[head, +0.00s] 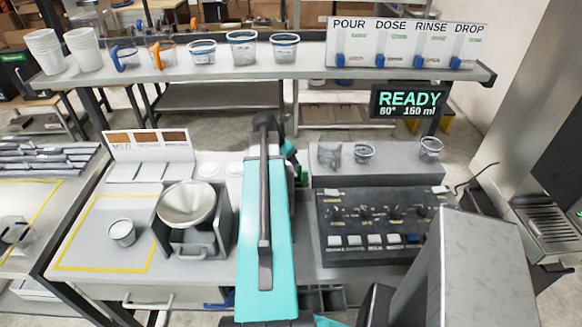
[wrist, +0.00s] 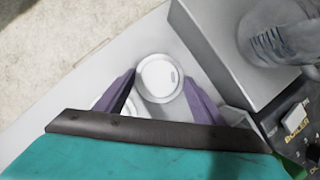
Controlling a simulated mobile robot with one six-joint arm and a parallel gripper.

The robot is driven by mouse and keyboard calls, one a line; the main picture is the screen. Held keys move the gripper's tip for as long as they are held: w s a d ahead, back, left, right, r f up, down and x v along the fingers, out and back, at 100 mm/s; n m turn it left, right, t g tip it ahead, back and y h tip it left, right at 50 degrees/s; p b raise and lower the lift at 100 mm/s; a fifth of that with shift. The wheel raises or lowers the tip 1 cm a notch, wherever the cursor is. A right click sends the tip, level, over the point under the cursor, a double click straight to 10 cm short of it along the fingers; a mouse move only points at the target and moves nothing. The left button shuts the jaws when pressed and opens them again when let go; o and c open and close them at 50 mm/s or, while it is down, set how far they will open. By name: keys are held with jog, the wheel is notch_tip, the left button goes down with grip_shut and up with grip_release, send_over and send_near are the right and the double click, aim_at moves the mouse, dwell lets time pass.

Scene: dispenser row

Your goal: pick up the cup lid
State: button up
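A white round cup lid (wrist: 157,76) with a small sip slot lies on the grey counter in the wrist view. My gripper (wrist: 160,78) is open, its two purple fingers pointing toward the lid, one on each side of it. I cannot tell whether they touch it. A second white disc (wrist: 104,101) is mostly hidden behind the left finger. In the head view, two white lids (head: 208,170) (head: 235,169) lie on the counter behind the metal funnel, left of my teal arm. My fingers are hidden there by the arm.
A raised grey block (wrist: 215,45) with clear cups stands right of the lid. The funnel (head: 187,204) is on a stand, and a cup (head: 122,232) sits inside a yellow outline. A control panel (head: 375,225) is right of my arm. An upper shelf (head: 190,75) holds cups and jugs.

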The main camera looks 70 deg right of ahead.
jog(key=shift+r, duration=0.15)
dwell(0.3)
notch_tip(320, 180, up, 10)
jog(key=b, duration=0.3)
dwell(0.4)
dwell(0.5)
jog(key=shift+w+f, duration=0.1)
jog(key=shift+f, duration=0.1)
